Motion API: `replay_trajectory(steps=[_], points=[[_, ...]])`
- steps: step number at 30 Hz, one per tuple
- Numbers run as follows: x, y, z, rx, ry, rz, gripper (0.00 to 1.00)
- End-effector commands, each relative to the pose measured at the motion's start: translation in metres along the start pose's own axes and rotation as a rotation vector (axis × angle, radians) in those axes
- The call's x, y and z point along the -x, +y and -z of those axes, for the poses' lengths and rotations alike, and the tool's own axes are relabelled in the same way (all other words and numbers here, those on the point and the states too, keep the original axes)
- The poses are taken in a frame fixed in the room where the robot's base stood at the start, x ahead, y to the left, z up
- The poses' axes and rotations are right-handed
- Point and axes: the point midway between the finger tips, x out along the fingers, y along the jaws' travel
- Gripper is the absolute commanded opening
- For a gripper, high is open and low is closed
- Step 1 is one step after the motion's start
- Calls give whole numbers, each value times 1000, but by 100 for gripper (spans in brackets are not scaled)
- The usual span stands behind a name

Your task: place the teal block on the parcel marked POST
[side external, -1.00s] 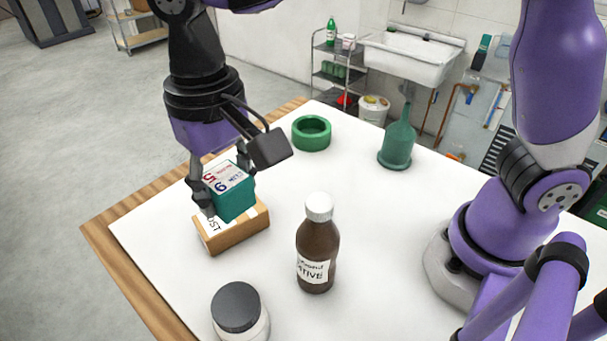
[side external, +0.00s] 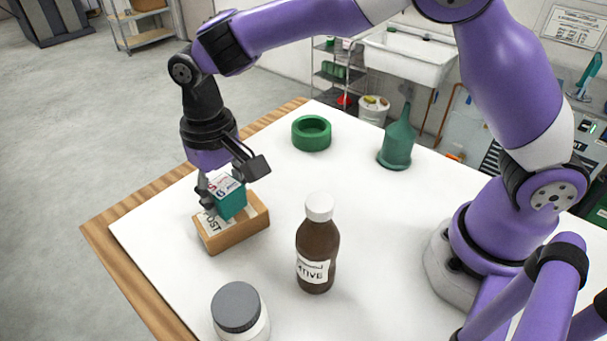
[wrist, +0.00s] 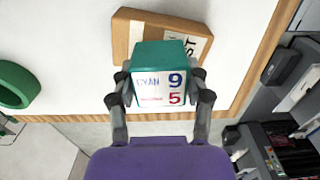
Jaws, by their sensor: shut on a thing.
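The teal block (side external: 232,204) has a white label with a red 5 and a blue 9; in the wrist view, the block (wrist: 163,54) shows its label facing my gripper. My gripper (side external: 222,190) is shut on it, with a finger on each side in the wrist view (wrist: 160,84). The tan parcel (side external: 238,236) lies on the white table top, its label partly covered, with "OST" readable. The block is over the parcel's top; I cannot tell whether they touch. In the wrist view, the parcel (wrist: 125,37) shows behind the block.
A brown bottle (side external: 318,250) with a white cap stands right of the parcel. A grey-lidded jar (side external: 238,308) is at the front. A green ring (side external: 311,133) and a green funnel-shaped piece (side external: 397,145) stand farther back. The table's wooden edge (side external: 150,210) is left of the parcel.

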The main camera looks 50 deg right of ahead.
Motion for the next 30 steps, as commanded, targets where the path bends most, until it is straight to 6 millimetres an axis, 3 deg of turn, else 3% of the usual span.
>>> replay_trajectory(steps=[3,14,15,16,30], points=[[-11,0,0,0,-1,-1,14],[-15,0,0,-1,1,0,14],[-14,0,0,0,1,1,75],[-14,0,0,0,1,1,84],[-8,0,0,-1,2,1,84]])
